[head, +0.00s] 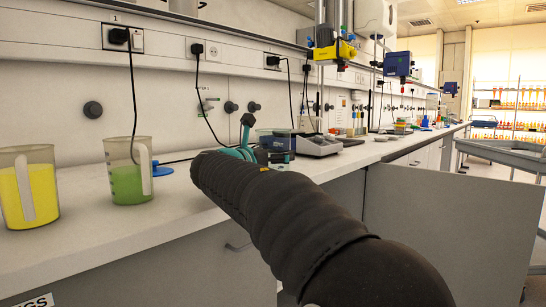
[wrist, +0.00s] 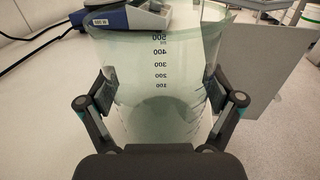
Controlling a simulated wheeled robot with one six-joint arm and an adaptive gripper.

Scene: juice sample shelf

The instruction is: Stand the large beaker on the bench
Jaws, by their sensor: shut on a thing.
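The large beaker (wrist: 160,85) is clear with a faint green tint and black marks up to 500, and it looks empty. It fills the middle of the wrist view. My gripper (wrist: 158,93) is shut on it, with one finger pad against each side. In the head view my gripper (head: 243,150) is over the bench (head: 150,228), partly hidden behind my arm. The beaker is mostly hidden or hard to make out there. I cannot tell whether its base touches the bench top.
A jug of yellow liquid (head: 28,187) and a jug of green liquid (head: 128,172) stand on the bench at left. A grey balance (head: 318,144) stands beyond my gripper. A blue-grey device (wrist: 125,15) shows behind the beaker. Cords hang along the wall.

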